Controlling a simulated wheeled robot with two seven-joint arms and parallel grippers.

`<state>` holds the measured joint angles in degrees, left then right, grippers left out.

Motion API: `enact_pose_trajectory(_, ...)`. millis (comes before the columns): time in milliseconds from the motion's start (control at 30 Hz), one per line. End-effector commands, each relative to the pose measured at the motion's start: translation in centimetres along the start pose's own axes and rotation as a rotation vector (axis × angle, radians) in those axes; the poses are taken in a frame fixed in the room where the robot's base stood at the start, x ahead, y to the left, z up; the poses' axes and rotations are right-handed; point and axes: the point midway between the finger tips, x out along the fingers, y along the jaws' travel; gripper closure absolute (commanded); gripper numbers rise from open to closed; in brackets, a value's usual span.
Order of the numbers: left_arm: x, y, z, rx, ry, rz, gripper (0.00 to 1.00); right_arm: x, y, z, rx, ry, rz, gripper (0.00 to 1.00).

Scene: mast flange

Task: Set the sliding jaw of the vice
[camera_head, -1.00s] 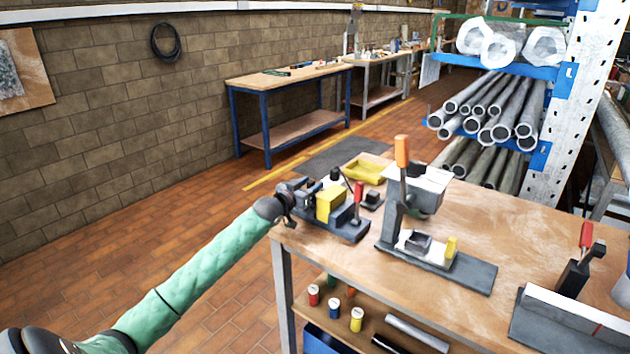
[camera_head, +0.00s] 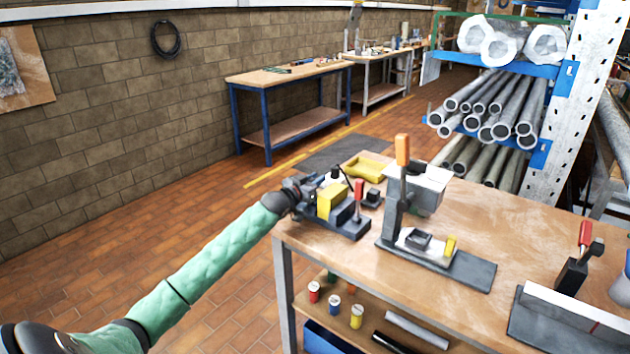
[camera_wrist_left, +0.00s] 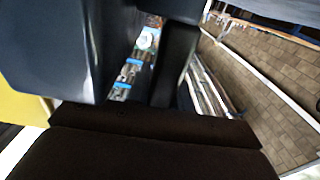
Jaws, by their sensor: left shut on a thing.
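The vice (camera_head: 349,226) stands at the left end of the workbench, with a dark grey base and a yellow block (camera_head: 333,199) on it. My left gripper (camera_head: 309,196) is at the vice's left end, beside the yellow block, and is shut on the dark sliding jaw. The fingertips and the jaw's gap are too small to make out in the head view. In the left wrist view a large dark grey block fills the upper left, a dark finger (camera_wrist_left: 176,62) stands right of it, and a yellow surface (camera_wrist_left: 18,112) shows at the left edge.
A red-handled clamp (camera_head: 359,192) stands close at the vice's right. An orange-handled press (camera_head: 402,185) stands farther right. A yellow tray (camera_head: 364,168) lies behind. The workbench top (camera_head: 480,215) is clear behind the press's base. A pipe rack (camera_head: 500,105) stands beyond.

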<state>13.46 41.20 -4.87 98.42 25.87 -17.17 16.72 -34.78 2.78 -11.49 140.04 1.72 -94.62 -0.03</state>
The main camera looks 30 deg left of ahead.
Motion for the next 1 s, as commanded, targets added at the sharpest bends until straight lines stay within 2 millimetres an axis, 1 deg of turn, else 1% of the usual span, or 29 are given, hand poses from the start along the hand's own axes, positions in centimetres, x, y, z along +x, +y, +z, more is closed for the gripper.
enact_pose_trajectory(167,0.0,-0.4,0.0,0.001,-0.001,0.0,1.0,0.1,0.0,0.0,-0.002,0.001,0.0,0.42)
enact_pose_trajectory(500,0.0,-3.9,0.1,0.003,-0.002,-0.001,1.0,0.6,-0.3,-0.2,-0.009,0.011,-0.007,0.42)
enact_pose_trajectory(800,0.0,-4.3,0.0,0.001,0.0,-0.003,1.0,0.7,-0.3,-0.3,-0.008,0.015,-0.008,0.42)
enact_pose_trajectory(833,0.0,-4.3,-0.1,0.001,0.0,-0.003,0.76,0.7,-0.3,-0.3,-0.008,0.015,-0.008,0.42)
enact_pose_trajectory(933,0.0,-4.3,-0.1,0.001,0.0,-0.002,0.57,0.7,-0.3,-0.2,-0.007,0.014,-0.007,0.42)
enact_pose_trajectory(1000,0.0,-4.2,0.0,0.001,0.0,-0.002,0.56,0.7,-0.3,-0.2,-0.006,0.014,-0.008,0.42)
